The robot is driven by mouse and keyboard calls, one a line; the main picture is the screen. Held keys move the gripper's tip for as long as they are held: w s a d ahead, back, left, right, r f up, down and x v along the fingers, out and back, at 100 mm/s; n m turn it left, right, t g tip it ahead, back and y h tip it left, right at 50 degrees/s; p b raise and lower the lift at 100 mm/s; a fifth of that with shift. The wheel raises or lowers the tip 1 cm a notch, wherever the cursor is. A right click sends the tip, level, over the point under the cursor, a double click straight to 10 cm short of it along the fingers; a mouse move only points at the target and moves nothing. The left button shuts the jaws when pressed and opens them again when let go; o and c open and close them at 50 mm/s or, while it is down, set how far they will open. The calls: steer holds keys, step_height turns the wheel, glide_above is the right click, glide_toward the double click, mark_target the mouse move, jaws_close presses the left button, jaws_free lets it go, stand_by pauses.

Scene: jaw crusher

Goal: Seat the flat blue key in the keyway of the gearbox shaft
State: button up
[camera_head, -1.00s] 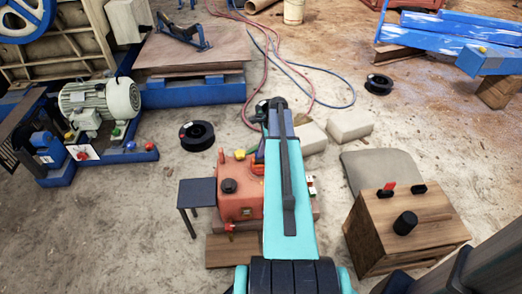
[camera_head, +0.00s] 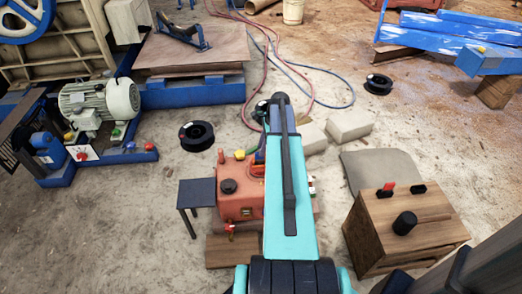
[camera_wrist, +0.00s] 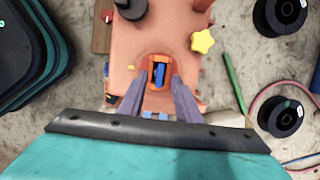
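The orange-red gearbox (camera_head: 240,200) stands on the floor, left of my arm in the head view. It fills the middle of the wrist view (camera_wrist: 150,38). A flat blue piece, which looks like the key (camera_wrist: 160,74), shows in a dark, orange-rimmed opening. I cannot tell whether it is seated, or make out the shaft and keyway. My gripper (camera_wrist: 160,84) points down at this opening, one finger on each side. The fingers look apart, with orange showing between them and the blue piece. In the head view my arm hides the gripper's work area.
A yellow star knob (camera_wrist: 203,41) and a dark cap (camera_wrist: 131,8) rise from the gearbox top. Black spools (camera_wrist: 282,116) and hoses lie nearby. A small dark table (camera_head: 197,192) stands left of the gearbox, a wooden box (camera_head: 405,228) to the right.

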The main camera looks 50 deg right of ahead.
steer(key=p+v, duration=0.1)
steer(key=v, duration=1)
steer(key=shift+w+a, duration=0.1)
stand_by(0.6)
